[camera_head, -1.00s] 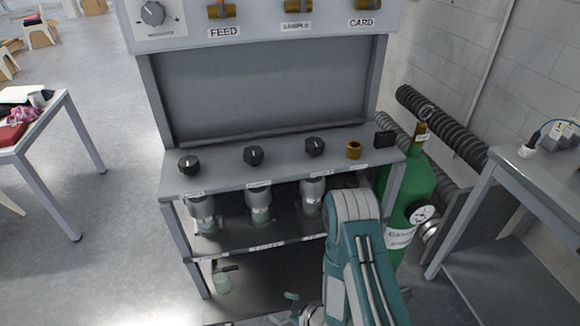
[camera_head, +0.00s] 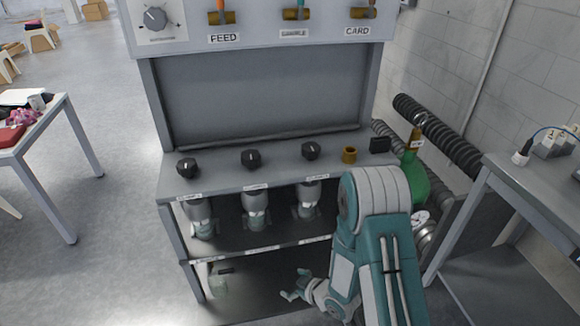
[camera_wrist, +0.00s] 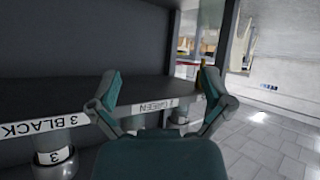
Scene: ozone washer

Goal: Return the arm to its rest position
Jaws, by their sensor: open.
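My gripper (camera_head: 294,291) is at the bottom middle of the head view, in front of the lower shelf of the grey washer stand (camera_head: 260,169). My teal and white arm reaches down on its right and hides part of the stand. In the wrist view my gripper (camera_wrist: 160,98) has its two teal fingers wide apart, with nothing between them. Beyond them is a dark shelf edge with labels, one reading "3 BLACK" (camera_wrist: 32,129).
A green gas cylinder (camera_head: 414,182) stands right of the stand, partly behind my arm. A grey table (camera_head: 530,180) is at the right, a white table (camera_head: 50,110) at the left. Several capped containers (camera_head: 256,208) sit under the knob shelf. Open floor (camera_head: 115,240) lies to the left.

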